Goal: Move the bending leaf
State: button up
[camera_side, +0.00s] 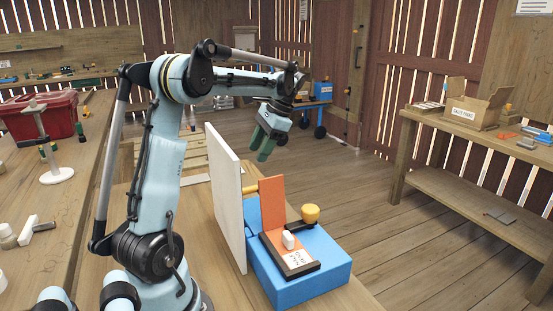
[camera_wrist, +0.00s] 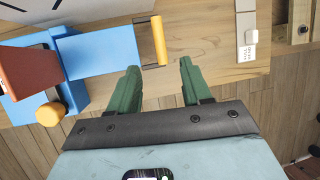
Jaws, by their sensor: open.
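A blue bending device (camera_side: 325,268) sits on the bench in the side view, with an upright orange plate (camera_side: 272,205) and a yellow knob (camera_side: 310,214). In the wrist view, a flat blue leaf (camera_wrist: 95,51) with a yellow bar handle (camera_wrist: 159,40) at its end extends from the blue body. A white panel (camera_side: 226,190) hides part of the device in the side view. My gripper (camera_side: 266,146) is raised above and behind the device there. In the wrist view, my gripper (camera_wrist: 157,72) has its green fingers apart and empty, near the handle without visible contact.
A pale labelled piece (camera_wrist: 246,50) lies on the wood right of the handle in the wrist view. A red toolbox (camera_side: 40,115) stands on the left bench. A right-hand table holds a cardboard box (camera_side: 476,109). Open floor lies between the benches.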

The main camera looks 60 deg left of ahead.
aim_at(244, 189)
jog(key=x, duration=1.3)
jog(key=shift+w+d+f, duration=0.1)
jog(key=shift+w, duration=0.1)
grip_shut()
